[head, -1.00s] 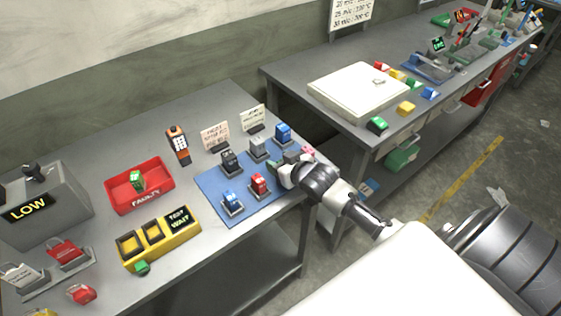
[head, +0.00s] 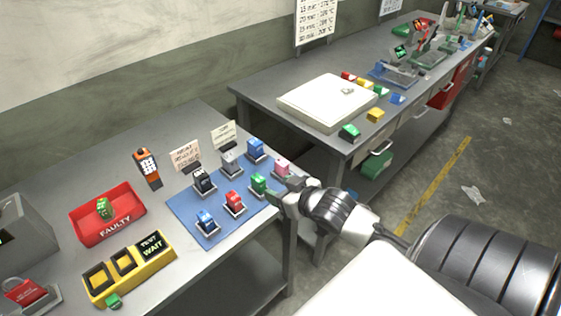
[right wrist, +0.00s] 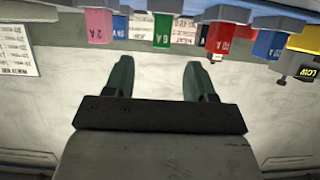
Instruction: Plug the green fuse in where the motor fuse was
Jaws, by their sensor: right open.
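A green fuse (head: 258,184) stands upright in a holder on the blue mat (head: 184,206), between a red fuse (head: 234,201) and a pink fuse (head: 281,168). My right gripper (head: 273,196) is open and empty, just to the right of this green fuse and apart from it. In the right wrist view the green fuse (right wrist: 162,30) shows beyond and between the spread fingertips (right wrist: 160,72). Another green fuse (head: 104,208) lies in the red FAULTY tray (head: 118,228). My left gripper is out of view.
Black (head: 204,180), grey (head: 231,163) and blue fuses (head: 255,150) stand behind on the mat, with another blue one (head: 208,222) in front. A yellow tester (head: 131,275) reads WAIT; a small green piece (head: 114,301) is at its front. An orange meter (head: 147,167) stands behind.

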